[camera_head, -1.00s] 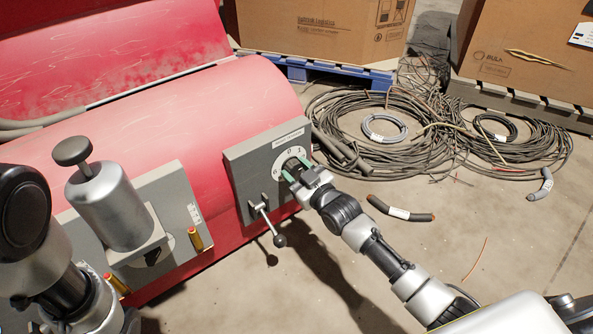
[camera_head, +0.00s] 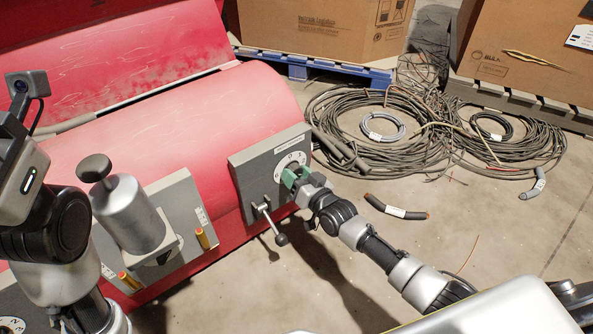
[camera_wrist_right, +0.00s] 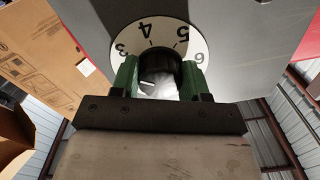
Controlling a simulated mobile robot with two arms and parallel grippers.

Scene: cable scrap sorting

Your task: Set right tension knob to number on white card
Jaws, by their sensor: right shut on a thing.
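The right tension knob (camera_wrist_right: 160,68) is dark and round, in front of a white dial (camera_wrist_right: 165,30) that shows 3, 4, 5 and 6 in the right wrist view. My right gripper (camera_wrist_right: 160,84) is shut on the knob, with a green finger on each side. In the head view my right gripper (camera_head: 297,178) covers the knob, and part of the dial (camera_head: 290,160) shows above it. I cannot read the knob's setting. A white card (camera_head: 583,37) lies on the cardboard box at the right edge; its print is too small to read. My left gripper is out of view.
A lever with a ball end (camera_head: 281,239) sticks out below the dial on the grey panel (camera_head: 245,165). A silver cylinder (camera_head: 128,213) stands on the left panel (camera_head: 170,195). Another numbered dial (camera_head: 12,326) shows at bottom left. Cable coils (camera_head: 350,120) lie on the floor.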

